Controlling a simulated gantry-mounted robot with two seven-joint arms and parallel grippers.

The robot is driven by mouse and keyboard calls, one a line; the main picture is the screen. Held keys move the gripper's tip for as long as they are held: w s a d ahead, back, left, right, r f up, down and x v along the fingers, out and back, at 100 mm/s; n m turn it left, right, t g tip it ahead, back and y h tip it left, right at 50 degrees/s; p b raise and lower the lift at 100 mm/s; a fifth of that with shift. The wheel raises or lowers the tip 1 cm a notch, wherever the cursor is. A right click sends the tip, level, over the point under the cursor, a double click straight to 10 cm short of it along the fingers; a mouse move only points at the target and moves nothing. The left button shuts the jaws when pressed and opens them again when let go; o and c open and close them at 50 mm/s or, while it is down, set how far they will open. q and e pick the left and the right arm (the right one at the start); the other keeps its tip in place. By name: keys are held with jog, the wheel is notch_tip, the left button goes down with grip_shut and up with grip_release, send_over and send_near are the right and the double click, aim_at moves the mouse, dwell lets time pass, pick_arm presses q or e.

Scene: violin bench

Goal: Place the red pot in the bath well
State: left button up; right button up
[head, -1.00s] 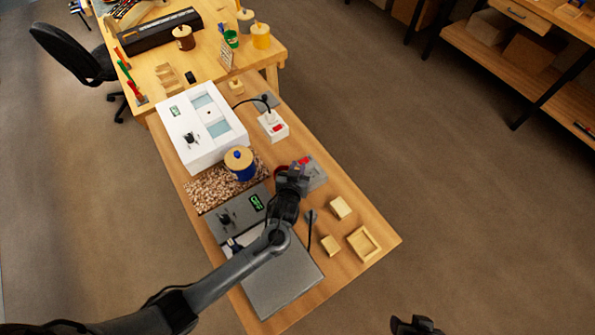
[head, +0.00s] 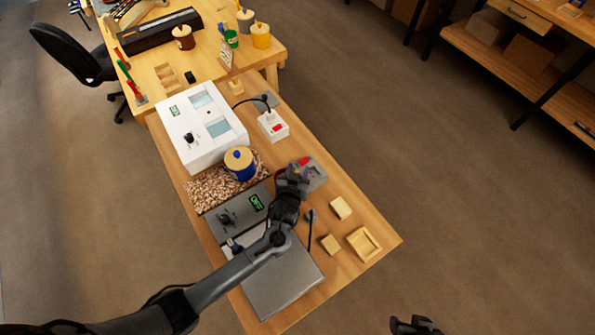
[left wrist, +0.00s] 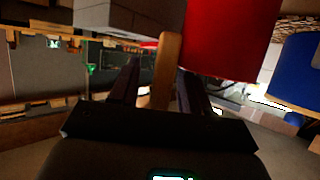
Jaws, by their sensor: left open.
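The white bath (head: 190,150) stands on the bench with two pale blue wells, an upper one (head: 202,101) and a lower one (head: 219,128). My left gripper (head: 289,176) is open at the red pot (head: 279,175), which it mostly hides in the head view. In the left wrist view the pot's red body (left wrist: 228,35) is large and close, just beyond the fingers. A tan wooden edge (left wrist: 168,65) shows between the fingers; I cannot tell if they touch it. My right gripper (head: 415,325) is partly visible at the bottom edge; its jaws are unclear.
A blue pot with wooden lid (head: 240,163) stands on the speckled mat (head: 208,190), between the bath and my left gripper. Wooden blocks (head: 341,208) and a wooden tray (head: 363,244) lie at the right.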

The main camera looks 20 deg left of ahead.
pick_arm(q)
jog(key=shift+r, duration=0.1)
jog(key=shift+s+r, duration=0.1)
jog(key=shift+r, duration=0.05)
jog(key=shift+s+d+r, duration=0.1)
jog(key=shift+s+r, duration=0.05)
jog(key=shift+s, duration=0.2)
jog(key=p+v, duration=0.1)
jog(key=v, duration=0.8)
jog(key=shift+s+p, duration=0.3)
jog(key=shift+p, duration=0.05)
jog(key=shift+o, duration=0.6)
jog(key=shift+s+d+r, duration=0.15)
jog(key=shift+s+r, duration=0.2)
jog(key=shift+s, duration=0.3)
jog(key=shift+w, duration=0.1)
